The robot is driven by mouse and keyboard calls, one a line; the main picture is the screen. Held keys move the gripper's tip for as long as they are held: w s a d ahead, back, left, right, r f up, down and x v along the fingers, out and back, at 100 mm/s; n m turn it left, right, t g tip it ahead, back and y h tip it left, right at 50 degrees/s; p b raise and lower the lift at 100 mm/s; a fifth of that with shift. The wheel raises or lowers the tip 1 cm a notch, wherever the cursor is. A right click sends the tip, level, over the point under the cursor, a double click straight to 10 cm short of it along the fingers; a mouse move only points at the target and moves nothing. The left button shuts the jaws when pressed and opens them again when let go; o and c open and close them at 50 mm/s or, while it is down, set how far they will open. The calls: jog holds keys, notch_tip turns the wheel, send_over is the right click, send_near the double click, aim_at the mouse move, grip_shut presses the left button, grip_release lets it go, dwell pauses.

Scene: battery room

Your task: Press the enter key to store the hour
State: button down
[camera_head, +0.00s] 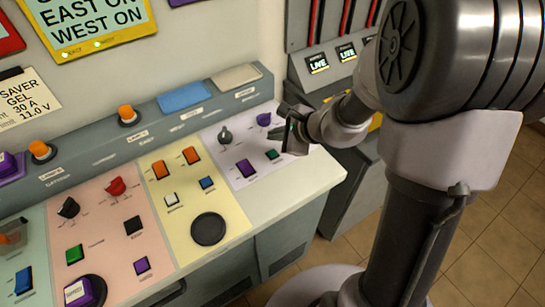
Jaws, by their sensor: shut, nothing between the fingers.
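The lilac panel (228,182) at the right end of the console carries a green key (272,155), a purple key (246,168), a grey knob (225,135) and a purple knob (264,119). Their small labels are too blurred to read, so I cannot tell which key is enter. My gripper (292,145) is shut and empty. It shows just right of the green key, over the right edge of the lilac panel. I cannot tell its height above the panel or whether it touches anything.
Left of the lilac panel, a yellow panel (182,233) holds several keys and a black round disc (208,229). A pink panel (100,225) has a red knob (116,187). A grey cabinet with LIVE displays (318,64) stands behind my arm. Tiled floor lies right.

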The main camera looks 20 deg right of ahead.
aim_at(275, 154)
notch_tip(275, 154, down, 4)
jog(key=b, duration=0.3)
dwell(1.8)
jog(key=shift+f+b, duration=0.45)
jog(key=shift+b, duration=0.3)
jog(key=shift+f+b, duration=0.45)
jog(key=shift+b, duration=0.1)
dwell(0.3)
jog(key=shift+r, duration=0.1)
jog(key=shift+r+p, duration=0.7)
jog(key=shift+r, duration=0.1)
notch_tip(275, 154, up, 5)
jog(key=p, duration=0.4)
jog(key=shift+r, duration=0.1)
